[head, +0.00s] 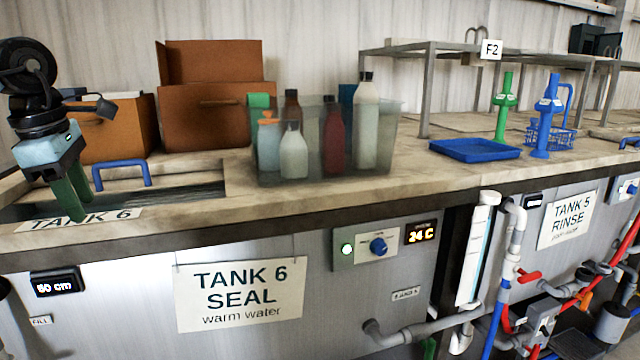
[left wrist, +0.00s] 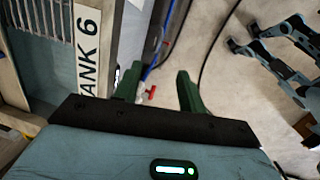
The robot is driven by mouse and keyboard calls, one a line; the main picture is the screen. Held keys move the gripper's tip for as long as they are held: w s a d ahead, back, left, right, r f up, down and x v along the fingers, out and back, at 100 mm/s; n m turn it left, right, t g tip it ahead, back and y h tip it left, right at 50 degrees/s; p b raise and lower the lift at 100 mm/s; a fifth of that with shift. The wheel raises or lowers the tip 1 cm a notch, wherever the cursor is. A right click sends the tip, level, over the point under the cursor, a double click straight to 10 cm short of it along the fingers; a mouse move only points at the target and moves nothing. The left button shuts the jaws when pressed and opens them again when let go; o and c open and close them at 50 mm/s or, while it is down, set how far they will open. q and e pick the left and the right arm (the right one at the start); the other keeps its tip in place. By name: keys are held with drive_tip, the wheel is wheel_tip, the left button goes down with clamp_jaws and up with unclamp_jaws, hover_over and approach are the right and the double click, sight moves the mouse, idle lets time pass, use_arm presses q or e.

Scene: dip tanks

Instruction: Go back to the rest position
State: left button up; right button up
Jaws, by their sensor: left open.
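My left gripper (head: 80,208) hangs at the left of the head view, fingers pointing down near the front edge of the tank 6 worktop, beside the "TANK 6" label (head: 112,217). In the left wrist view its two green fingers (left wrist: 158,82) stand apart with nothing between them. The floor (left wrist: 222,55) shows beyond them, with the "TANK 6" label (left wrist: 88,45) to their left. My right gripper is not in view.
The tank's blue handle (head: 122,174) is just right of the gripper. A clear bin (head: 350,172) of bottles, brown boxes (head: 215,112) and a blue tray (head: 474,150) stand on the worktop. Pipes (head: 510,270) run along the front at right.

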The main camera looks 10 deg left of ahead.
use_arm(q)
drive_tip(key=s+a+f+n+t+h+p, duration=0.15)
drive_tip(key=f+n+h, duration=0.25)
drive_tip(key=f, duration=0.7)
drive_tip(key=s+a+f+n+t+h+p, duration=0.15)
drive_tip(key=f+n+h, duration=0.3)
drive_tip(key=f, duration=0.55)
drive_tip(key=s+d+f+n+t+p, duration=0.2)
drive_tip(key=s+f+n+t, duration=0.15)
drive_tip(key=f+n, duration=0.3)
drive_tip(key=s+d+f+n+t+p, duration=0.1)
drive_tip(key=s+d+f+n+t, duration=0.2)
drive_tip(key=s+f+n, duration=0.3)
drive_tip(key=s+d+f+n+y+p, duration=0.3)
drive_tip(key=s+d+f+n+y, duration=0.3)
drive_tip(key=s+d+f+n, duration=0.6)
drive_tip(key=s+d+n+g+p, duration=0.2)
drive_tip(key=s+d+n, duration=0.5)
drive_tip(key=d+n, duration=0.5)
drive_tip(key=shift+s+d+f+g, duration=0.2)
drive_tip(key=shift+d+f+g, duration=0.15)
drive_tip(key=shift+f, duration=0.1)
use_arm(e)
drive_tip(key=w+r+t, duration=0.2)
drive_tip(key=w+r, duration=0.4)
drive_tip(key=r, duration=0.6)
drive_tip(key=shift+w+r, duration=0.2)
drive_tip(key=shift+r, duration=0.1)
